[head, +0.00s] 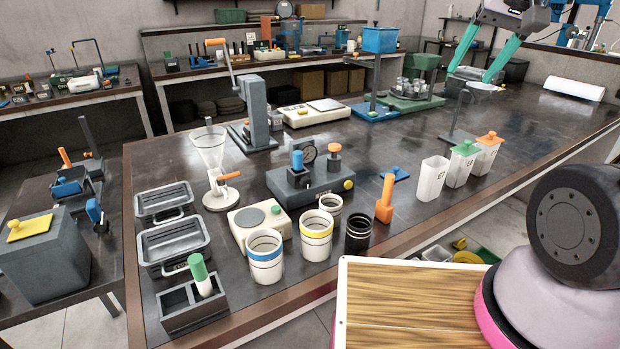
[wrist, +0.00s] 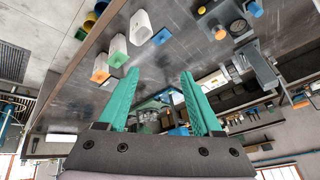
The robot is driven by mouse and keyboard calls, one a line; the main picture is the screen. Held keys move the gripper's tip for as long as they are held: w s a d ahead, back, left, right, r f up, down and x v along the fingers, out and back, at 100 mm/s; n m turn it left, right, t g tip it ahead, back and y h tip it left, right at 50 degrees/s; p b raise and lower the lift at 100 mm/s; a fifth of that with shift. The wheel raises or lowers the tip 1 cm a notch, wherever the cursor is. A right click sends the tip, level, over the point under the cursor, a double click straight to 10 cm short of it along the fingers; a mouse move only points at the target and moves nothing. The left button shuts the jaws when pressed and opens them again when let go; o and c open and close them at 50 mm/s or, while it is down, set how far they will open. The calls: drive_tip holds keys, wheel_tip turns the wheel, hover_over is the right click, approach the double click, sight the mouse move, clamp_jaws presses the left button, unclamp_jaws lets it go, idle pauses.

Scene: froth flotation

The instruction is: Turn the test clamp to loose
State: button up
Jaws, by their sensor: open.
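I cannot tell for certain which part is the test clamp. One candidate is the dark grey fixture (head: 312,182) on the bench, with a round gauge, a blue-topped post (head: 297,160) and an orange knob (head: 334,150). Another is the orange lever (head: 229,176) low on the glass funnel stand (head: 212,160). In the wrist view, my gripper (wrist: 158,74) is open, and an orange knob (wrist: 220,33) shows beyond the fingers.
Lidded white bottles (head: 462,164) stand near the bench's right edge. A grey crank press (head: 255,108) stands behind the fixture. Striped cups (head: 265,256), grey trays (head: 176,245) and an upright orange handle (head: 385,198) crowd the front. The bench's right middle is mostly clear.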

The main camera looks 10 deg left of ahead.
drive_tip(key=w+a+f+n+h, duration=0.1)
drive_tip(key=w+a+f+n, duration=0.15)
drive_tip(key=w+f, duration=0.2)
drive_tip(key=n+g+y, duration=0.4)
drive_tip(key=n+y, duration=0.1)
drive_tip(key=n, duration=0.2)
approach(309, 180)
drive_tip(key=shift+m, duration=0.25)
drive_tip(key=shift+x, duration=4.65)
drive_tip(key=shift+r, duration=0.1)
clamp_jaws()
